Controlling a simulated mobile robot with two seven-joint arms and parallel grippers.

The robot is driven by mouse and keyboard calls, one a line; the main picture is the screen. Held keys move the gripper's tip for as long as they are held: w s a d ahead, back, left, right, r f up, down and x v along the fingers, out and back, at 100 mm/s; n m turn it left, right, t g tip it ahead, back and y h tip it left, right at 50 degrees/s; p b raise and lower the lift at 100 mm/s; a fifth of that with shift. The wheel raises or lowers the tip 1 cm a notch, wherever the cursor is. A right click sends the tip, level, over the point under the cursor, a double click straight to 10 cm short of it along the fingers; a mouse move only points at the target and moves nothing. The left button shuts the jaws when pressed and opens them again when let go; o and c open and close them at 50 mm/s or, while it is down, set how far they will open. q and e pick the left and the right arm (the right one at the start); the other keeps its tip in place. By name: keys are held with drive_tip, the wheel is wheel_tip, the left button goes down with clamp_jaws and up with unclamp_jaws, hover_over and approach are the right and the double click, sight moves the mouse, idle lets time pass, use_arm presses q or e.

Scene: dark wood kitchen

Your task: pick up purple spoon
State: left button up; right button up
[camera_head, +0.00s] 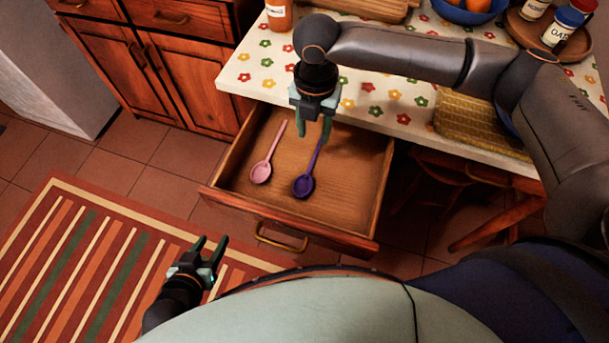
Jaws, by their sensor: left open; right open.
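The purple spoon (304,184) lies on the bottom of the open wooden drawer (350,200), its bowl toward the drawer's front. Its handle runs up and to the right, and its far end is close to or behind my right gripper's fingers in the picture. My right gripper (314,132) points down over the back of the drawer, open and with nothing seen between its fingers. I cannot tell its exact height above the handle. My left gripper (210,247) is open and empty, low at the left, outside the drawer and over the rug side.
A pink spoon (261,172) lies left of the purple one in the drawer. The table (260,70) with a flowered cloth overhangs the drawer's back. A woven mat (470,122), jars and a blue bowl (462,13) stand on it. A striped rug (90,250) covers the floor at left.

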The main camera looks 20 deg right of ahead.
hover_over(314, 159)
drive_tip(key=f, duration=0.4)
drive_tip(key=shift+s+a+f+b, duration=0.15)
drive_tip(key=shift+a+b, duration=0.1)
drive_tip(key=shift+b, duration=0.15)
drive_tip(key=f, duration=0.2)
drive_tip(key=f+b, duration=0.1)
drive_tip(key=f, duration=0.1)
drive_tip(key=shift+d+f, duration=0.2)
drive_tip(key=shift+f, duration=0.35)
drive_tip(key=c, duration=0.6)
clamp_jaws()
